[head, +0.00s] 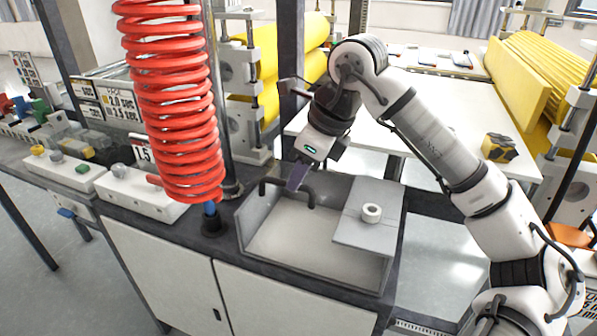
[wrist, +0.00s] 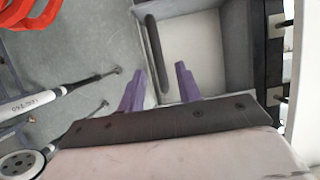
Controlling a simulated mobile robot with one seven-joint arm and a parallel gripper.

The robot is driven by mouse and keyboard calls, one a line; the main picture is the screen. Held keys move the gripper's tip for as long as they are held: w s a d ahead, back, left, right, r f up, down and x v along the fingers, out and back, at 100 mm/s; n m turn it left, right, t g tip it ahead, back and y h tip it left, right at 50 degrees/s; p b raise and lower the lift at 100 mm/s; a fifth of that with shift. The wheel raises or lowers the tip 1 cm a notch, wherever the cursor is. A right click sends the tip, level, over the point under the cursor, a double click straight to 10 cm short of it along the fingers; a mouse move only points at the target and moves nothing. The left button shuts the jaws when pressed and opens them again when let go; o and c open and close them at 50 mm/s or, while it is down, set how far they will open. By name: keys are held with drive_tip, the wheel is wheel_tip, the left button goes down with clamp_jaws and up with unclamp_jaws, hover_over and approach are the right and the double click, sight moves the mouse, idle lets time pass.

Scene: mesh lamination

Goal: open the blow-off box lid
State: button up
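The blow-off box (head: 382,272) is a grey, shallow box on the dark bench top, with a pale inside. A flat grey panel (head: 352,235) covers its right part and carries a white ring. The left part looks uncovered; I cannot tell which piece is the lid. A black bar handle (head: 275,183) is at the box's back left. My gripper (head: 297,180) is just above and beside that handle, purple fingers pointing down. In the wrist view my gripper (wrist: 160,76) has its fingers apart, and the black bar (wrist: 152,45) lines up with the gap. Contact cannot be told.
A red coiled hose (head: 175,100) hangs left of the box, close to my gripper. White button boxes (head: 130,192) stand further left. A dark upright post (head: 290,60) is behind. Yellow rollers (head: 265,85) and a white table (head: 440,110) lie at the back.

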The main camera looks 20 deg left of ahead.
drive_tip(key=shift+x, duration=0.85)
drive_tip(key=shift+c, duration=0.4)
drive_tip(key=shift+r, duration=0.1)
clamp_jaws()
